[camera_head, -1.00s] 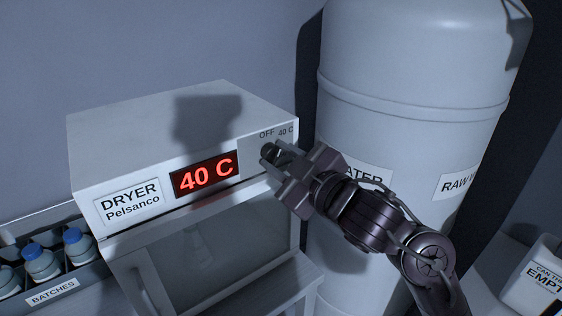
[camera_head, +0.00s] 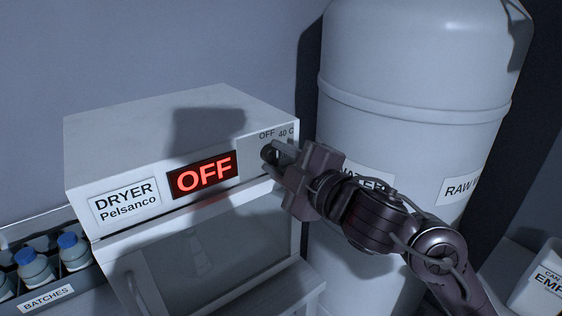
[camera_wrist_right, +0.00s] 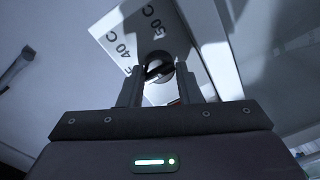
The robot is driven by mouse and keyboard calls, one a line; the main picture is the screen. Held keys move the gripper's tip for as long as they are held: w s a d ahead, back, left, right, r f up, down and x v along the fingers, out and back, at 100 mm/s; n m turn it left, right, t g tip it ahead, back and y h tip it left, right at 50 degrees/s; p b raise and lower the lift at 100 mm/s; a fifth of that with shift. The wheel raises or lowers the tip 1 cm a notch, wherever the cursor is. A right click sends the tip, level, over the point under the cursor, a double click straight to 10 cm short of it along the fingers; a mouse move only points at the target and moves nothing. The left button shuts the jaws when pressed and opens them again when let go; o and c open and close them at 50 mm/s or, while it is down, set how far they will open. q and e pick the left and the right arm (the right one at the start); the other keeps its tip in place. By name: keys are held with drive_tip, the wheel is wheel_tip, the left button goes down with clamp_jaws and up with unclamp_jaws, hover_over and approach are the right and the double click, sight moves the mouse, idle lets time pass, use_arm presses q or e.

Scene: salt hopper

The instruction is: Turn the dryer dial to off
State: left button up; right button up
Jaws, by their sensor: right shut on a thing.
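The dryer (camera_head: 200,115) is a pale box with a "DRYER Pelsanco" label. Its display (camera_head: 203,175) reads OFF in red. The dark round dial (camera_head: 268,153) is on the right of the front face, below the OFF and 40 C marks. My right gripper (camera_head: 276,154) is shut on the dial. In the right wrist view the dial (camera_wrist_right: 158,72) sits between the two fingers, with the 40 C and 50 C marks around it. The fingers hide part of the dial in the head view. My left gripper is not in view.
A large pale tank (camera_head: 410,110) stands close on the right, behind my right arm. A rack with blue-capped bottles (camera_head: 73,252) labelled BATCHES is at the lower left. A white container (camera_head: 540,285) is at the lower right.

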drive_tip(key=o, duration=1)
drive_tip(key=shift+c, duration=0.2)
drive_tip(key=v, duration=0.8)
drive_tip(key=shift+w, duration=0.1)
